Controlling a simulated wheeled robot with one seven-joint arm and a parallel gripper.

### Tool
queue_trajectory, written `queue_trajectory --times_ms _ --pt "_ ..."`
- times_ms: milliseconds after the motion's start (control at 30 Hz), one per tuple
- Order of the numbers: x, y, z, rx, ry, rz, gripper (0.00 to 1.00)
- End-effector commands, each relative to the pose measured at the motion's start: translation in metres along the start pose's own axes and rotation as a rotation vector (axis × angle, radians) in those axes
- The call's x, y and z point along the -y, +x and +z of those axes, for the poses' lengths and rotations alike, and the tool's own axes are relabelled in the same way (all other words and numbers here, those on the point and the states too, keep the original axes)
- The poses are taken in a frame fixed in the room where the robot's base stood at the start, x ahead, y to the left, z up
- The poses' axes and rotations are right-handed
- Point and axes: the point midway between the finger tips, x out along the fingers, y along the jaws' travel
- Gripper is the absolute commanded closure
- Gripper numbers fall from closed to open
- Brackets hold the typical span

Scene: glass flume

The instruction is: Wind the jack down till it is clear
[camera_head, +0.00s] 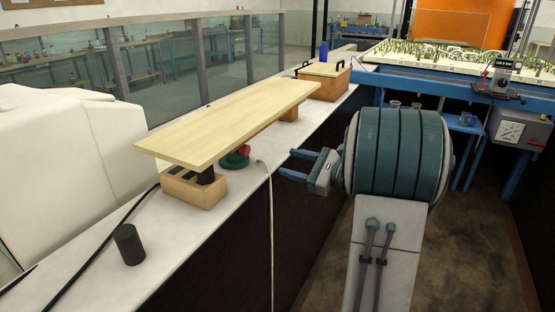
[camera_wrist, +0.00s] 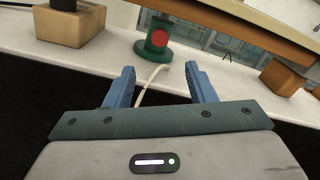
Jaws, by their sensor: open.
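The jack (camera_head: 235,159) is a small green body with a red round part, under the pale wooden board (camera_head: 230,117) on the white ledge. In the wrist view the jack (camera_wrist: 154,42) stands upright ahead of my gripper, its red disc facing me. The board hides its top in the head view, and I cannot tell whether it touches the board. My gripper (camera_head: 293,164) is open and empty, to the right of the jack and apart from it. In the wrist view its blue fingers (camera_wrist: 160,80) are spread, with the jack beyond them.
A wooden block with dark slots (camera_head: 193,187) sits under the board's near end; another block (camera_head: 288,114) sits under its far part. A pale cord (camera_head: 270,200) hangs over the ledge edge beside the jack. A dark cylinder (camera_head: 128,244) stands at the front left.

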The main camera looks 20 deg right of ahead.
Motion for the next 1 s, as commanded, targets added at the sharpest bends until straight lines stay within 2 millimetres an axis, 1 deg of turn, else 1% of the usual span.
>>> queue_trajectory --times_ms 33,167,467,567,667,800,1000 --pt "0.000 -0.006 0.000 0.000 0.000 -0.001 0.50" --pt "0.000 -0.012 0.000 0.000 0.000 -0.001 0.50" --pt "0.000 -0.013 0.000 0.000 0.002 0.000 0.50" --pt "-0.001 -0.013 -0.003 0.003 0.032 -0.001 0.50" --pt "-0.002 -0.015 -0.008 0.006 0.119 -0.003 0.50" --pt "-0.002 -0.017 -0.011 0.009 0.289 -0.002 0.50" --pt "-0.003 -0.017 -0.008 0.004 0.472 0.000 0.50"
